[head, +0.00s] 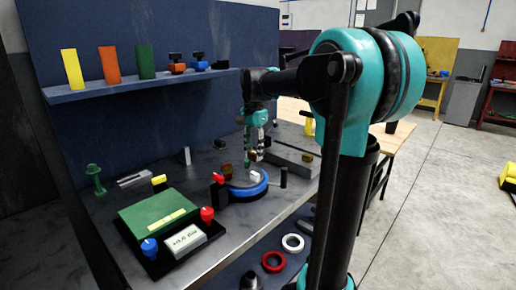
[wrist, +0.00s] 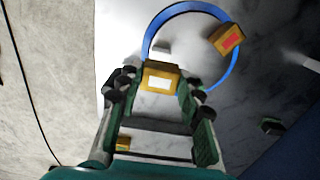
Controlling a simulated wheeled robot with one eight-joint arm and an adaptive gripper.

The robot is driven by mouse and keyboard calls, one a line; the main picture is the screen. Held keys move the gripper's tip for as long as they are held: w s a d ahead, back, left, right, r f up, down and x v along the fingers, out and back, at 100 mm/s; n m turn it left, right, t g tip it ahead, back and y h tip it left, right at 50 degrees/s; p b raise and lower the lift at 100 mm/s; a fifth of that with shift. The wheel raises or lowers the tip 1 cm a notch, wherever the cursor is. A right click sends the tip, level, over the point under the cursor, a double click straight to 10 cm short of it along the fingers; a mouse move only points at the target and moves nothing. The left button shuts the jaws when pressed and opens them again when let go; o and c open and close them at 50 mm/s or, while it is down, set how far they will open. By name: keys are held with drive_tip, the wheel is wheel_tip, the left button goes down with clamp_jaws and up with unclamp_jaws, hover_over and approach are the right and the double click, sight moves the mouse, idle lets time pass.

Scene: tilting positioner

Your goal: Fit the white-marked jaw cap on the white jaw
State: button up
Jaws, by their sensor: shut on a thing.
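My gripper (head: 254,152) is shut on a brass-coloured cap with a white mark (wrist: 160,78), which sits between the two green-padded fingers in the wrist view. In the head view the gripper hangs above the round positioner with a blue rim (head: 264,188). A pale block, apparently the white jaw (head: 255,175), stands on the positioner below the gripper. In the wrist view a pale piece (wrist: 161,47) shows just beyond the held cap, inside the blue ring (wrist: 178,8). The cap looks apart from it, but the gap is hard to judge.
A brass cap with a red mark (wrist: 229,39) is at the ring's right side. Another brass piece (wrist: 123,143) shows low between the fingers. A dark upright post (head: 283,177) stands right of the positioner. A green box (head: 158,216) with red and blue knobs is at front left.

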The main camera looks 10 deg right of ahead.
sight(254, 173)
drive_tip(key=shift+f, duration=0.1)
idle(0.3)
drive_tip(key=shift+f, duration=1.8)
drive_tip(key=shift+f, duration=0.1)
drive_tip(key=shift+f, duration=1.35)
drive_tip(key=o, duration=1.8)
drive_tip(key=shift+r, duration=3.5)
drive_tip(key=shift+s, duration=0.1)
